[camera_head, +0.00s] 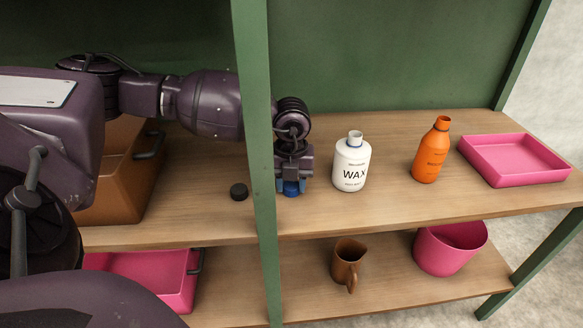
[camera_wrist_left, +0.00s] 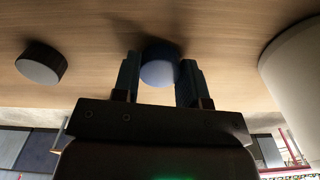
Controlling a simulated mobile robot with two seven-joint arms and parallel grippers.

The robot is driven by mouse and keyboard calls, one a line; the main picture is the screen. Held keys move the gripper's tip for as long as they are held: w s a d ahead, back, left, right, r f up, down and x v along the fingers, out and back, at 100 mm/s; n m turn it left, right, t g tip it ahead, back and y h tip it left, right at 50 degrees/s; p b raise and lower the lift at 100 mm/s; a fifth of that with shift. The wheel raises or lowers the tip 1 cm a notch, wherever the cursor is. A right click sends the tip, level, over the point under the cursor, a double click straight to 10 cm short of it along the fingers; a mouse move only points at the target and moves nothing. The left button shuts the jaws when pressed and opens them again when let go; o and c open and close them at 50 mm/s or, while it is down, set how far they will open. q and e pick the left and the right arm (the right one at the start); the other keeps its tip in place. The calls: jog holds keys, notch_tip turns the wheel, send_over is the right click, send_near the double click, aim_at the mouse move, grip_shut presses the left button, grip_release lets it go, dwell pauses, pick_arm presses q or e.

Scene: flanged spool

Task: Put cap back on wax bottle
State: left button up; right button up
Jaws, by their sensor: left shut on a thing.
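The white wax bottle (camera_head: 352,164) stands upright and uncapped on the upper shelf, with a blue ring at its neck. My left gripper (camera_head: 292,184) is just left of it, pointing down. It is shut on a blue cap (camera_head: 291,188) low at the shelf surface. In the left wrist view the blue cap (camera_wrist_left: 159,68) sits between the two fingers (camera_wrist_left: 160,80), and the side of the white bottle (camera_wrist_left: 297,68) shows at the right. I cannot tell whether the cap touches the shelf. My right gripper is not in view.
A black cap (camera_head: 239,192) lies left of the green post (camera_head: 258,150), which stands beside my left gripper. An uncapped orange bottle (camera_head: 433,152) and a pink tray (camera_head: 513,160) are to the right. A brown jug (camera_head: 346,262) and pink bucket (camera_head: 449,249) are on the lower shelf.

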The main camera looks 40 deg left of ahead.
aim_at(292, 184)
pick_arm(q)
jog(key=shift+c, duration=0.3)
jog(key=shift+r, duration=0.3)
notch_tip(292, 184, up, 4)
jog(key=shift+r+p, duration=0.2)
jog(key=shift+p, duration=0.5)
notch_tip(292, 184, up, 4)
jog(key=shift+f+p, duration=0.1)
jog(key=shift+p, duration=0.4)
jog(key=shift+r, duration=0.6)
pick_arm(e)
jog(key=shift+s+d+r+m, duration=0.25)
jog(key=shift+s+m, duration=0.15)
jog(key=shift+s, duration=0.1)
